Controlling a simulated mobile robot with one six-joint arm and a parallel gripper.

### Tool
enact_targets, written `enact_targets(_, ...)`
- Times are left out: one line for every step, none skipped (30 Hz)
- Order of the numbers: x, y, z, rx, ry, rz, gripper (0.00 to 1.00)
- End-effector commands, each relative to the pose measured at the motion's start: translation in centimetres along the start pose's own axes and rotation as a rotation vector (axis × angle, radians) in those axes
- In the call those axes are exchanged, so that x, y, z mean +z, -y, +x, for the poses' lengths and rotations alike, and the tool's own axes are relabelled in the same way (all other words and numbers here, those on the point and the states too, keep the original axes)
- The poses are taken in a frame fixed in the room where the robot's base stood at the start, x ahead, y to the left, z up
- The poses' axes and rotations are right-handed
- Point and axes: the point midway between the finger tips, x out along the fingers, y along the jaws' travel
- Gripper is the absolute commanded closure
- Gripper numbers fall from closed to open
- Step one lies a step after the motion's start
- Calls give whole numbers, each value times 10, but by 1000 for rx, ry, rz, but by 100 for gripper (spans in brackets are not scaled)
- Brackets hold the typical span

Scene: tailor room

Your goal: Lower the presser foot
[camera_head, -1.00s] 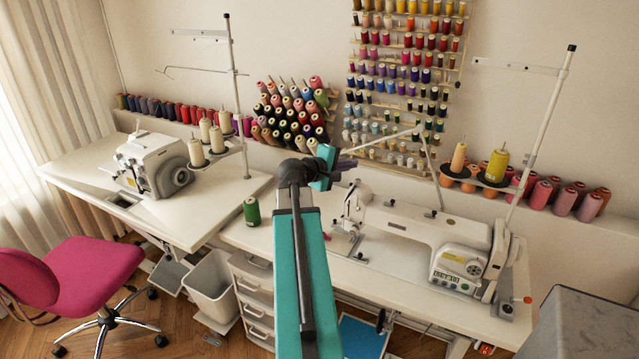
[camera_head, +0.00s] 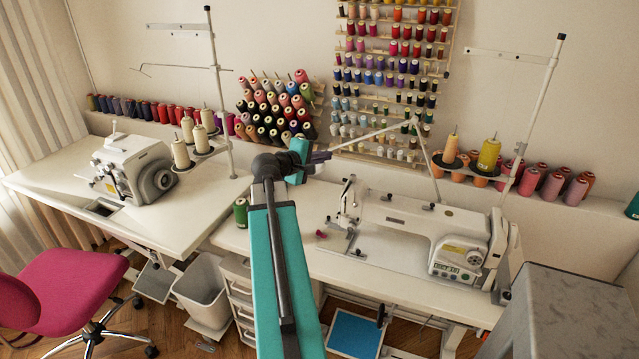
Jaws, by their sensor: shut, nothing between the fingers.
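A white sewing machine (camera_head: 400,225) stands on the right-hand table. Its needle end, with the presser foot area (camera_head: 352,232), faces left; the foot is too small to tell whether it is up or down. My gripper (camera_head: 322,157) is at the end of my teal arm, up and to the left of the machine's head. It is shut, looks empty and is apart from the machine.
A green thread spool (camera_head: 241,213) stands left of my arm, and a small magenta item (camera_head: 321,234) lies left of the needle end. A thread stand (camera_head: 540,115) rises behind the machine. A grey box-like surface (camera_head: 565,315) is at the lower right. Another machine (camera_head: 130,168) stands on the left table.

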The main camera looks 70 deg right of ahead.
Motion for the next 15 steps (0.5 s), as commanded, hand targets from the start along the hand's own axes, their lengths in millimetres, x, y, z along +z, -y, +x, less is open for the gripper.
enact_targets(0,4,1,0,0,0,100)
enact_targets(0,6,2,0,0,0,100)
enact_targets(0,7,2,0,-1,0,100)
enact_targets(0,9,2,0,-1,0,100)
enact_targets(-1,10,2,0,-1,0,100)
enact_targets(-1,12,3,0,-1,0,100)
enact_targets(-1,15,4,0,-2,-1,100)
enact_targets(-1,18,4,0,-2,-1,100)
enact_targets(-1,20,5,0,-2,-1,100)
enact_targets(-1,22,6,0,-2,-1,100)
enact_targets(-1,24,6,0,-2,-1,100)
enact_targets(-1,27,7,0,-2,-1,100)
enact_targets(-1,31,8,0,-2,-1,100)
enact_targets(-1,35,9,0,-2,-1,100)
enact_targets(-1,38,11,0,-2,-1,100)
